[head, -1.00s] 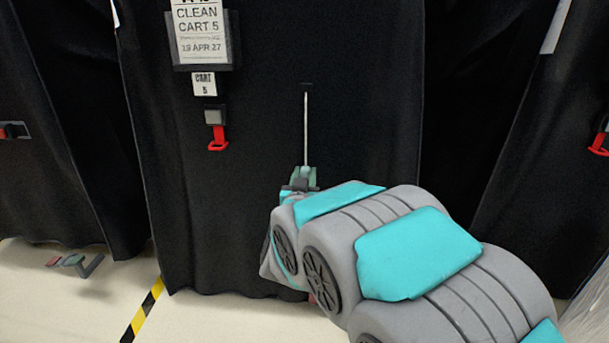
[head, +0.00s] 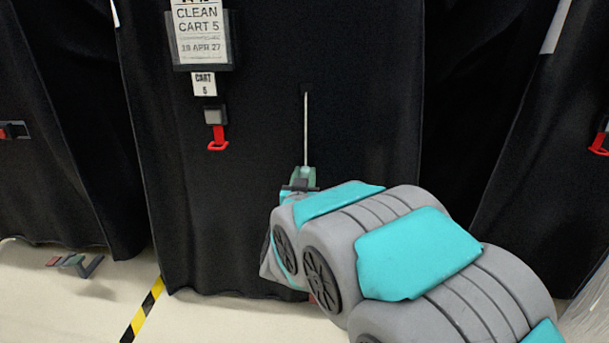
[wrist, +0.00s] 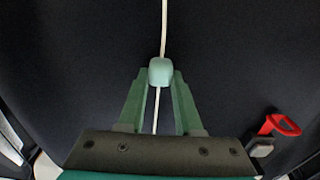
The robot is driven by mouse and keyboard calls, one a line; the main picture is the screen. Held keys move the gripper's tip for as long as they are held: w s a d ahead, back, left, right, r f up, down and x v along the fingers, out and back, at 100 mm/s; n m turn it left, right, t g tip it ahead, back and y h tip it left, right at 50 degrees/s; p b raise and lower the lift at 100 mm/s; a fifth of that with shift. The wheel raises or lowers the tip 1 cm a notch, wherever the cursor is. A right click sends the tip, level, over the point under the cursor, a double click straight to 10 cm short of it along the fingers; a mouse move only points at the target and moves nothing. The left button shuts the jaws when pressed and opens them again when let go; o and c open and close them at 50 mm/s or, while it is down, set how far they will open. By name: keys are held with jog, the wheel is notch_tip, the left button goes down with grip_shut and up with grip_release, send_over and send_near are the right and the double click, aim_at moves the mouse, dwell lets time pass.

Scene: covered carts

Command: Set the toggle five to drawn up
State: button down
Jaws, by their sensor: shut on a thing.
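The toggle (wrist: 160,71) is a small pale green block on a thin white cord (head: 306,130). The cord hangs from a dark slot in the black cover (head: 262,60) of cart 5. My gripper (head: 305,173) is at the lower part of the visible cord in the head view. In the wrist view my gripper (wrist: 160,76) has its two green fingers shut on the toggle's sides. The cord passes through the toggle and shows between the fingers and beyond them. The cord's lower part is hidden behind my gripper and arm in the head view.
A "CLEAN CART 5" sign (head: 200,35), a "CART 5" tag (head: 204,84) and a red-ended buckle (head: 217,138) hang left of the cord. Other covered carts stand on both sides. Yellow-black tape (head: 143,311) marks the pale floor.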

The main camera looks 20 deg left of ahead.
jog(key=shift+r, duration=0.1)
notch_tip(320, 180, up, 11)
jog(key=p, duration=0.7)
jog(key=shift+r+p, duration=0.2)
jog(key=shift+p, duration=0.2)
jog(key=shift+f, duration=0.15)
jog(key=c, duration=0.6)
grip_release()
jog(key=shift+o, duration=0.2)
send_near(306, 125)
jog(key=shift+v, duration=0.85)
